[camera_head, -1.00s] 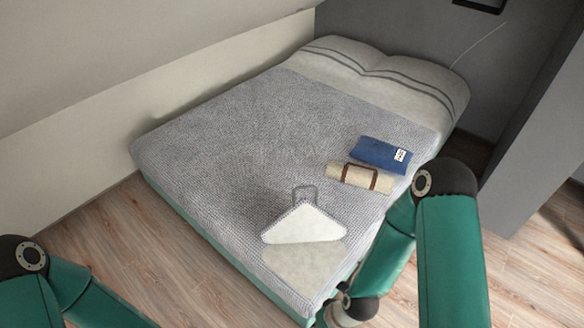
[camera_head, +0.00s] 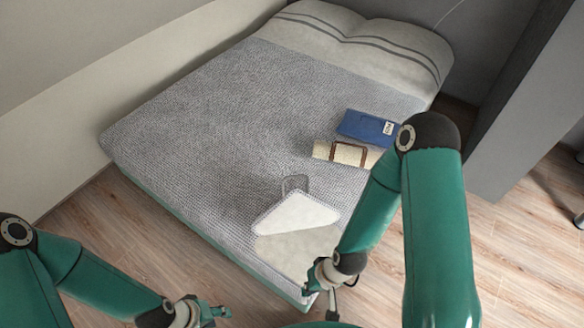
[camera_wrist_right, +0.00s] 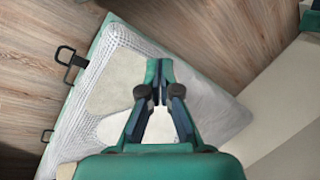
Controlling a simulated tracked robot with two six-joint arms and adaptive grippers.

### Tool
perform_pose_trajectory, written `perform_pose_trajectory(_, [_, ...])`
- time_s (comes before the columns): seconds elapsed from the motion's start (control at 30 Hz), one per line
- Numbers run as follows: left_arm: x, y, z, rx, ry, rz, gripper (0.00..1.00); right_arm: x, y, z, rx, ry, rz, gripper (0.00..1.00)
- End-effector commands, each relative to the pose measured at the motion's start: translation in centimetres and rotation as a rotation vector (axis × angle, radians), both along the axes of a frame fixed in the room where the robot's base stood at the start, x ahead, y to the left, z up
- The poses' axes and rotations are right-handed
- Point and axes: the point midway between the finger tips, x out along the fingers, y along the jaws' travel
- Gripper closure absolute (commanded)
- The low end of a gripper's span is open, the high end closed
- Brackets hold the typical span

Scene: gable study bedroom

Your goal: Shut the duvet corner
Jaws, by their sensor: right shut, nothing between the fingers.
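The duvet corner is a white triangular flap (camera_head: 297,214), folded back on the grey duvet (camera_head: 200,130) at the bed's near corner. A grey loop (camera_head: 295,184) stands at the flap's tip. Pale sheet (camera_head: 290,250) lies bare beside the fold. My right gripper (camera_head: 332,303) is at the bed's near edge, by the pale sheet and apart from the flap. In the right wrist view my right gripper (camera_wrist_right: 160,70) is shut and empty, with the flap (camera_wrist_right: 122,128) partly hidden behind it. My left gripper (camera_head: 218,312) is low in front of the bed; its jaw opening is unclear.
Pillows (camera_head: 355,45) lie at the far end. Black handles (camera_wrist_right: 70,60) stick out from the bed's side.

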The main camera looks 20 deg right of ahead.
Motion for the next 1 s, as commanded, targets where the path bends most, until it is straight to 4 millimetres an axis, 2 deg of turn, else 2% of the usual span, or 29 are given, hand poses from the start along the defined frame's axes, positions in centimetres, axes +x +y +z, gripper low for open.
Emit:
perform_pose_trajectory(0.13, [0.0, 0.0, -0.7, 0.000, 0.000, 0.000, 0.60, 1.6, 0.1, -0.6, 0.002, -0.015, 0.008, 1.00])
perform_pose_trajectory(0.23, [0.0, 0.0, -2.0, 0.000, 0.000, 0.000, 0.60, 4.8, -0.1, -1.6, 0.005, -0.043, 0.024, 1.00])
perform_pose_trajectory(0.37, [0.0, 0.0, -4.6, 0.000, 0.000, 0.000, 0.60, 11.8, 0.0, -2.4, -0.008, -0.097, 0.071, 1.00])
perform_pose_trajectory(0.47, [0.0, 0.0, -6.9, 0.000, 0.000, 0.000, 0.60, 18.2, -0.3, -1.5, -0.047, -0.145, 0.110, 1.00])
perform_pose_trajectory(0.5, [0.0, 0.0, -7.8, 0.000, 0.000, 0.000, 0.60, 20.8, -0.6, -0.7, -0.073, -0.164, 0.122, 1.00])
perform_pose_trajectory(0.6, [0.0, 0.0, -10.0, 0.000, 0.000, 0.000, 0.60, 26.6, -1.7, 2.4, -0.154, -0.212, 0.131, 1.00])
perform_pose_trajectory(0.7, [0.0, 0.0, -11.7, 0.000, 0.000, 0.000, 0.60, 30.7, -3.1, 6.3, -0.236, -0.250, 0.110, 1.00])
perform_pose_trajectory(0.83, [0.0, 0.0, -13.2, 0.000, 0.000, 0.000, 0.60, 33.7, -4.8, 11.0, -0.321, -0.286, 0.062, 1.00])
perform_pose_trajectory(0.9, [0.0, 0.0, -13.7, 0.000, 0.000, 0.000, 0.60, 34.6, -5.5, 13.0, -0.354, -0.299, 0.035, 1.00])
perform_pose_trajectory(1.0, [0.0, 0.0, -14.0, 0.000, 0.000, 0.000, 0.60, 35.2, -6.2, 14.8, -0.383, -0.309, 0.007, 1.00])
